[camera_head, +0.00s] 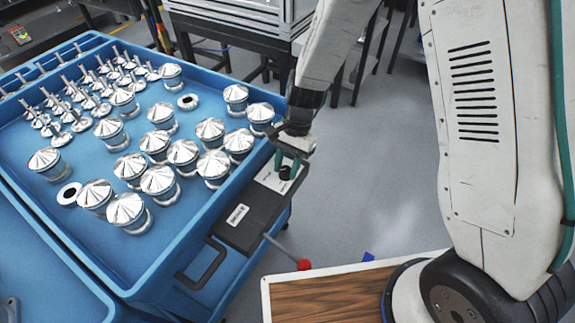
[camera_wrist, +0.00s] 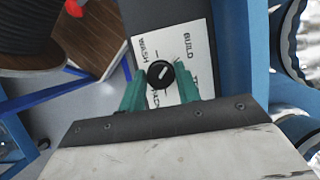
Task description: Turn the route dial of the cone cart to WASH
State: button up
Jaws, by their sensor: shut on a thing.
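The cone cart (camera_head: 100,260) is blue, with a dark panel (camera_head: 240,222) on its right side. A white label plate (camera_head: 268,178) on this panel carries the black round route dial (camera_head: 285,173). In the wrist view the dial (camera_wrist: 161,74) has a short white mark slanting toward the upper right, roughly toward the BUILD print. WASH is printed on the plate (camera_wrist: 198,42) to the dial's upper left; the lower words are partly hidden by the fingers. My gripper (camera_head: 287,164) has its green fingers (camera_wrist: 160,86) shut on the dial, one at either side.
Shiny metal cones (camera_head: 183,152) and smaller stemmed parts (camera_head: 85,95) fill the cart's tray. A black handle (camera_head: 203,265) and a rod with a red knob (camera_head: 304,264) stand near the panel.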

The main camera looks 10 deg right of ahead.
jog(key=n, duration=0.2)
jog(key=n+g+h, duration=0.1)
jog(key=n, duration=0.1)
jog(key=shift+a+n+h, duration=0.15)
jog(key=shift+n+h, duration=0.15)
jog(key=n+h, duration=0.1)
jog(key=n, duration=0.3)
jog(key=shift+h, duration=0.3)
jog(key=shift+n, duration=0.4)
jog(key=o, duration=1)
jog(key=shift+a, duration=0.1)
jog(key=shift+c, duration=0.2)
jog(key=v, duration=0.7)
jog(key=shift+r, duration=0.35)
